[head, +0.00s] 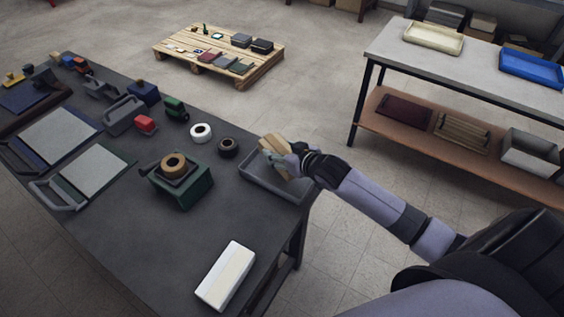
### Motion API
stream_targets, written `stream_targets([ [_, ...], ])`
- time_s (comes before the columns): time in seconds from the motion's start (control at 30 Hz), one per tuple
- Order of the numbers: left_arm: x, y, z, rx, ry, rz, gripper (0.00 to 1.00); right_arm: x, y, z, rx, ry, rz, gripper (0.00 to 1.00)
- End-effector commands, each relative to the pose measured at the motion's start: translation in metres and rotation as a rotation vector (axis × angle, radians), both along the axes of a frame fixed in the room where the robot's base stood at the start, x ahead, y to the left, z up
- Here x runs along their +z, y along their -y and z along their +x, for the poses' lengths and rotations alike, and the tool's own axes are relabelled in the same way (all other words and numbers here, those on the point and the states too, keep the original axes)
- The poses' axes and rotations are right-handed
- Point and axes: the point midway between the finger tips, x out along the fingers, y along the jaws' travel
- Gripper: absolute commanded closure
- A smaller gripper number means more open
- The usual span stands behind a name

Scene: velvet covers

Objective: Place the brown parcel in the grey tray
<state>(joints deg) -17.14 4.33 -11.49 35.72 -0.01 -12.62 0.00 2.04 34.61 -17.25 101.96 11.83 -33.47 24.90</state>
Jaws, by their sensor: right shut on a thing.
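The brown parcel (274,143) is a tan block, held tilted in my right gripper (286,158) over the grey tray. The right gripper is shut on it, and its arm comes in from the right. The grey tray (262,185) lies at the right edge of the dark table. The gripper and parcel hide the tray's far right part. I cannot tell whether the parcel touches the tray. My left gripper is not in view.
On the dark table (130,235), a white box (225,275) lies near the front. A green box with a tape roll (182,182), a white roll (201,132) and a black roll (228,147) are left of the tray. A shelved bench (480,75) stands at right.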

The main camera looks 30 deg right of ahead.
Motion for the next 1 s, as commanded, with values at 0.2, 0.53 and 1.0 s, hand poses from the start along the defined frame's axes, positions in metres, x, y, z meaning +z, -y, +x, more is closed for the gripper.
stream_targets([
  [0.2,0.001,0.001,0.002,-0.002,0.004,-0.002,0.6,-0.02,0.0,0.001,-0.001,0.001,0.0,0.88],
  [0.53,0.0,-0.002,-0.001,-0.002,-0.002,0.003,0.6,-0.051,0.0,0.001,0.0,0.004,0.001,0.88],
  [1.0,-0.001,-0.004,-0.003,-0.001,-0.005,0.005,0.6,-0.054,0.0,0.0,-0.001,0.001,0.0,0.3],
])
